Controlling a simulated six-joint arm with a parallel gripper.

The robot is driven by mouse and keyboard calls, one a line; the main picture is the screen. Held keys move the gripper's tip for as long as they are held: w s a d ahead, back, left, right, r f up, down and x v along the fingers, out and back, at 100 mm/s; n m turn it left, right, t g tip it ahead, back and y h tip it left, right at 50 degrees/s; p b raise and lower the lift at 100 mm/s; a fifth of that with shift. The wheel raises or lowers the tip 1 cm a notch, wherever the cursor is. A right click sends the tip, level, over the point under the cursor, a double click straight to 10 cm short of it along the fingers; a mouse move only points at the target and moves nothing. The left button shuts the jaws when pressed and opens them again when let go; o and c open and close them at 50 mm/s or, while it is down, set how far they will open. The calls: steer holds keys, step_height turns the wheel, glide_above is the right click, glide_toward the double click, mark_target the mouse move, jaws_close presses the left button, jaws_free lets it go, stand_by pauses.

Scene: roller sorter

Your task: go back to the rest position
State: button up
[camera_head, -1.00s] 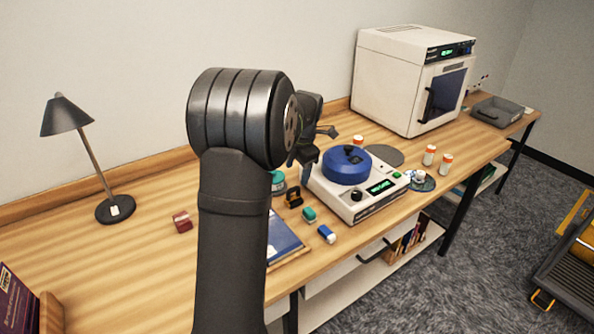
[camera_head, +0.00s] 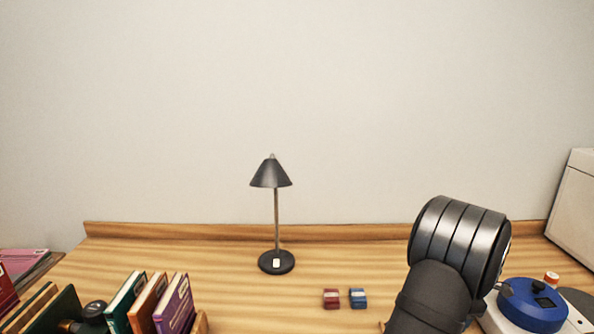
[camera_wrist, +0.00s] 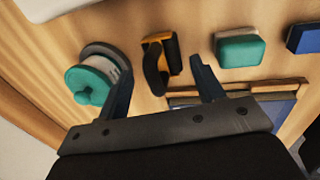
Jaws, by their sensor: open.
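My gripper (camera_wrist: 161,66) shows in the wrist view with its two dark fingers spread apart. Nothing is between the fingers. It hangs over the wooden desk, with a yellow-and-black object (camera_wrist: 160,62) just beyond the gap. A round teal-lidded container (camera_wrist: 92,82) lies beyond the left finger, and a teal block (camera_wrist: 239,48) beyond the right one. In the head view my arm stands at the lower right and the gripper itself is hidden behind it.
A black lamp (camera_head: 271,176) stands mid-desk. Red (camera_head: 331,299) and blue (camera_head: 357,298) blocks lie left of my arm. A blue-lidded machine (camera_head: 533,303) is close on its right. Upright books (camera_head: 174,303) are at lower left. A blue flat item (camera_wrist: 275,110) lies below the right finger.

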steer(key=shift+r, duration=0.75)
